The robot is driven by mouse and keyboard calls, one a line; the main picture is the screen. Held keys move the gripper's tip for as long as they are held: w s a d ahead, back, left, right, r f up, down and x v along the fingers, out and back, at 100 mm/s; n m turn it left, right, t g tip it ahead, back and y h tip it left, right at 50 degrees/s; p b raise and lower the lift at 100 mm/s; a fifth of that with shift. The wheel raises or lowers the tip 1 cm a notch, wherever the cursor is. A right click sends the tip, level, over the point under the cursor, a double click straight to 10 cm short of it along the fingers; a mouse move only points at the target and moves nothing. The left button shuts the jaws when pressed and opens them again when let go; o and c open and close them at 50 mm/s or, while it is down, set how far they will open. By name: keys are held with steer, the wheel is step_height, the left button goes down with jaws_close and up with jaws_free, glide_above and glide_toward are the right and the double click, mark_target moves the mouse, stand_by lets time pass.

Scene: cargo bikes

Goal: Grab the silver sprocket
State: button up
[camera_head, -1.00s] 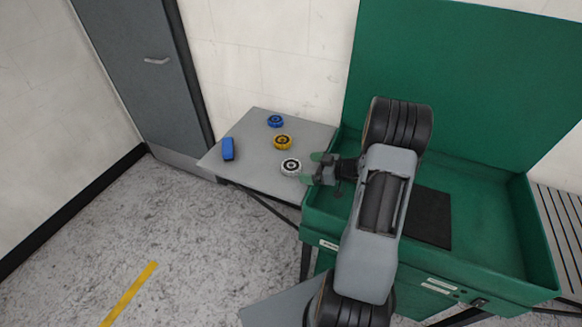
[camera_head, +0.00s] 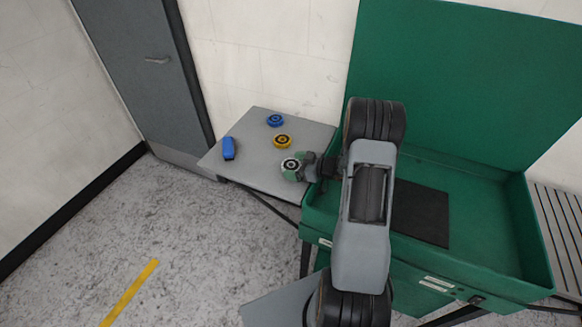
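The silver sprocket (camera_head: 290,165) lies on the grey side table (camera_head: 250,165), near its right front part. My gripper (camera_head: 293,167) has its green-tipped fingers at the sprocket, one on the far side and one on the near side. The fingers look open around it; whether they touch it is too small to tell. The arm reaches in from the right, over the green bin.
A yellow sprocket (camera_head: 282,141) and a blue sprocket (camera_head: 275,120) lie behind the silver one. A blue block (camera_head: 228,148) lies at the table's left. The green bin (camera_head: 480,260) with a raised lid stands close on the right. A wall is behind.

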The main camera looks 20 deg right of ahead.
steer(key=c, duration=0.9)
steer(key=shift+r, duration=0.15)
